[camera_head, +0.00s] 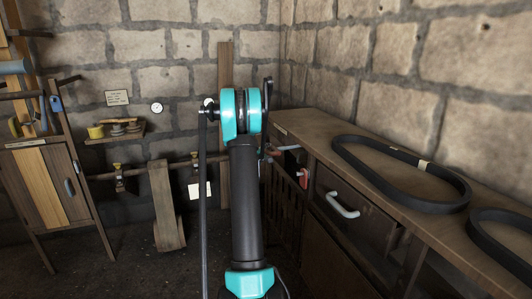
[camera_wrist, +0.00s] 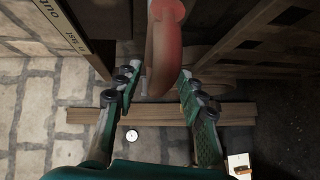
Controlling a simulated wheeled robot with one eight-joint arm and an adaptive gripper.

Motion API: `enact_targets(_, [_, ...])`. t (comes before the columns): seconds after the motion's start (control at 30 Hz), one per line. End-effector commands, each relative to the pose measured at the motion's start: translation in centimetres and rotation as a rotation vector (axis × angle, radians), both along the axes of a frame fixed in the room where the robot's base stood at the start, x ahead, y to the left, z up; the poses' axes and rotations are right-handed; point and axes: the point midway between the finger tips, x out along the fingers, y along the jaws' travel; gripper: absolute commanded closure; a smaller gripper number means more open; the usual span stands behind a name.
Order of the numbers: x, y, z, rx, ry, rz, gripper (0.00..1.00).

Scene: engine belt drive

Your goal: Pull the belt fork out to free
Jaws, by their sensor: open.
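A red, rounded handle (camera_wrist: 165,42), likely the belt fork's grip, comes down from the top of the wrist view. Its lower end lies between the two fingers of my gripper (camera_wrist: 158,84). The gripper is open, with a gap on each side of the handle, and I see no clear contact. My arm hides most of the area there, and the gripper's fingers cannot be made out in that view.
A wooden bench (camera_head: 300,124) with drawers runs along the right wall. Black belts (camera_head: 400,172) lie on it. A pale drawer handle (camera_head: 343,205) sticks out from its front. A wooden stand (camera_head: 62,190) is at the left.

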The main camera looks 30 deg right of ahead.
Motion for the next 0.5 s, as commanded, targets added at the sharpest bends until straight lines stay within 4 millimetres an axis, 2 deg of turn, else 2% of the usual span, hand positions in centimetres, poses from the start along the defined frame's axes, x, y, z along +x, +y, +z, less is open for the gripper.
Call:
enact_targets(0.23, [0.03, -0.03, 0.0, 0.0, 0.0, 0.0, 0.61])
enact_targets(0.5, [0.02, -0.01, 0.0, 0.0, 0.0, 0.0, 0.95])
